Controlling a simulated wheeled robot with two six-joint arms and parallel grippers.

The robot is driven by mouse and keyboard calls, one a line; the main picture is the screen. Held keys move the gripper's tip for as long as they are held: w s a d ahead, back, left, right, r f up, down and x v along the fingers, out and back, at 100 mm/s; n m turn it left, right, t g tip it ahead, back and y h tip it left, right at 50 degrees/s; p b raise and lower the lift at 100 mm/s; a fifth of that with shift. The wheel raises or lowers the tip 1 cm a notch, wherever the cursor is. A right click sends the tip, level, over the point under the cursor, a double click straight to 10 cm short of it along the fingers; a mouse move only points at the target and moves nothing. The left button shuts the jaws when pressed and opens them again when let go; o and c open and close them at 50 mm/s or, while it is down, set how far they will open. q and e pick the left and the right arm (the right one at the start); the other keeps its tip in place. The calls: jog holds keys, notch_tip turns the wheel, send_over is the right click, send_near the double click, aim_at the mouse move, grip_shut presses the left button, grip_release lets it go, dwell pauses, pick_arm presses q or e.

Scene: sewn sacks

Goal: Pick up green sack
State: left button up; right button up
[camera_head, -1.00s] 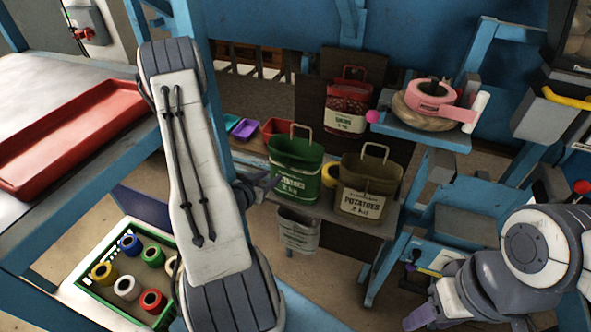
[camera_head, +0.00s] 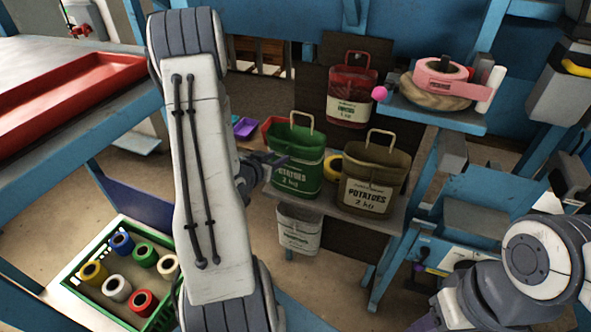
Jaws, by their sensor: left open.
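The green sack (camera_head: 301,174) stands upright on a grey shelf, with a tan loop handle on top and a "POTATOES 2 kg" print. My left gripper (camera_head: 281,160) is open at the sack's left side, near its upper edge. Whether the fingers touch the sack I cannot tell. Much of the left gripper is hidden behind my left arm. My right arm is at the lower right, with only a part of its gripper (camera_head: 428,322) at the bottom edge; its jaws cannot be made out.
A brown potato sack (camera_head: 371,184) stands close to the right of the green one. A red sack (camera_head: 351,95) hangs behind, and a white one (camera_head: 299,232) hangs below the shelf (camera_head: 336,209). A crate of thread spools (camera_head: 101,238) is lower left. A pink tape roll (camera_head: 440,79) sits upper right.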

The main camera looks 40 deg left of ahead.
aim_at(284, 154)
pick_arm(q)
jog(key=x, duration=0.2)
jog(key=p+x, duration=0.1)
jog(key=x, duration=0.1)
jog(key=shift+w+d+r+p, duration=0.1)
jog(key=shift+d+r+p, duration=0.1)
jog(key=shift+r+p, duration=0.1)
jog(key=shift+w+a+f, duration=0.1)
jog(key=shift+w+f, duration=0.2)
jog(key=shift+c, duration=0.3)
grip_shut()
dwell(0.5)
